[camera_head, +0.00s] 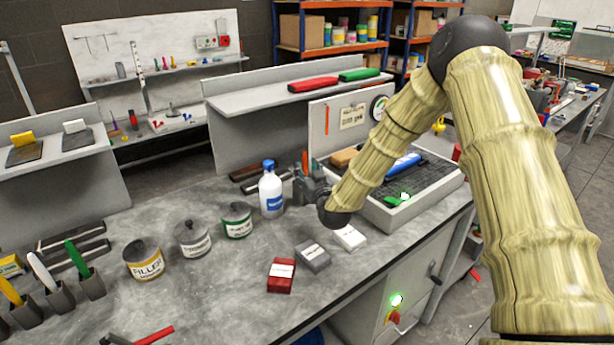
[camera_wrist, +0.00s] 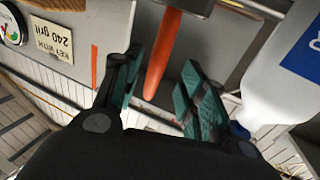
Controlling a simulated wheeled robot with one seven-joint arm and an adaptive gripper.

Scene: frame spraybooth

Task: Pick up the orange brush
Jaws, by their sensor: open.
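In the wrist view the orange handle (camera_wrist: 163,48) lies in the gap between my two fingers. My gripper (camera_head: 303,184) is open beside the bottle, and its green-padded fingers (camera_wrist: 161,64) show on either side of the handle. I cannot tell whether either pad touches it. The brush's lower part is hidden in the head view.
The white bottle (camera_head: 271,192) with a blue cap stands close to my gripper; it also fills the right of the wrist view (camera_wrist: 275,85). Labelled cans (camera_head: 193,240) and small boxes (camera_head: 313,256) stand nearer. A grey tray (camera_head: 395,219) lies right, below an upright panel (camera_head: 352,132).

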